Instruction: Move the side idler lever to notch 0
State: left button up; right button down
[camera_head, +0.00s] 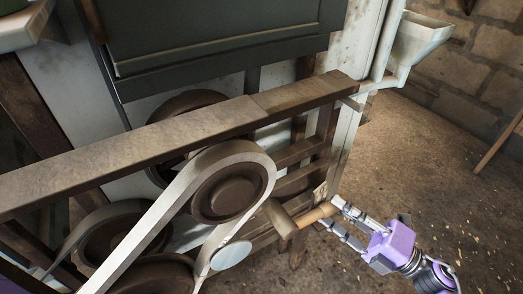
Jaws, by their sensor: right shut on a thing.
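The side idler lever is a wooden handle (318,213) at the lower right of the belt drive. It sticks out to the right from a wooden frame piece. My right gripper (331,211) comes in from the lower right, with its fingers around the handle's outer end, and it is shut on it. A pale round disc (231,255), possibly the idler roller, sits at the belt's lower right, left of the handle. The notches cannot be made out. My left gripper is not in view.
A pale belt (168,205) loops around a dark pulley (230,192) beside the handle. A long wooden beam (130,150) crosses above it. A pale funnel (420,38) is at the upper right. The floor (430,150) to the right is mostly clear.

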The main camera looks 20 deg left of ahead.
jog(key=shift+r, duration=0.1)
notch_tip(320, 180, up, 4)
jog(key=n+g+p, duration=0.1)
jog(key=n+p, duration=0.2)
jog(key=shift+w+r+n+h, duration=0.1)
jog(key=shift+n+h, duration=0.2)
jog(key=shift+h, duration=0.1)
jog(key=shift+s+a+r+n+h+p, duration=0.15)
jog(key=shift+r+n+h+p, duration=0.15)
jog(key=shift+r+n+p, duration=0.3)
jog(key=shift+s+r+n+h+p, duration=0.1)
jog(key=shift+r+n+h+p, duration=0.2)
jog(key=shift+r+n+p, duration=0.3)
